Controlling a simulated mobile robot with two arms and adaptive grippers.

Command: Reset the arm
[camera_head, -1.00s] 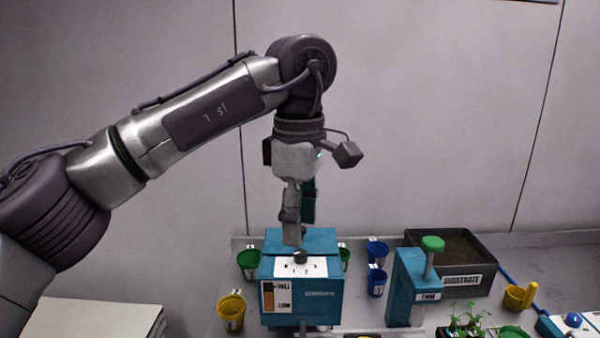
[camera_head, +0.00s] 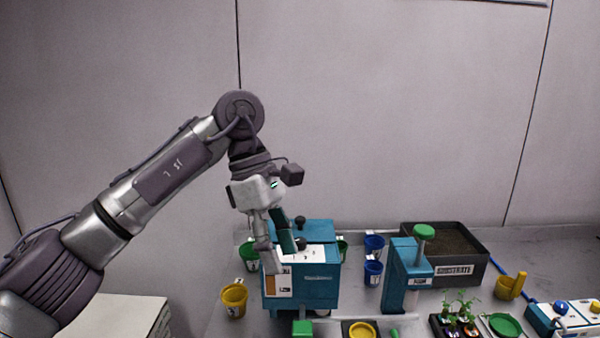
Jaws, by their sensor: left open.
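My left arm comes in from the left, with its wrist bent downward. My left gripper (camera_head: 279,256) is open and empty, tilted down and to the right. Its fingers are in front of the left part of a blue box-shaped machine (camera_head: 318,287) with a white dial panel on top and a black knob (camera_head: 301,243). The fingers overlap the machine's front left edge in the picture; I cannot tell whether they touch it. My right gripper is not in view.
Yellow (camera_head: 234,299), green (camera_head: 249,255) and blue cups (camera_head: 373,271) stand around the machine. A blue dispenser with a green knob (camera_head: 424,232), a substrate bin (camera_head: 459,284), seedlings (camera_head: 458,309) and a blue-white device (camera_head: 566,316) are to the right. A white block (camera_head: 120,313) is lower left.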

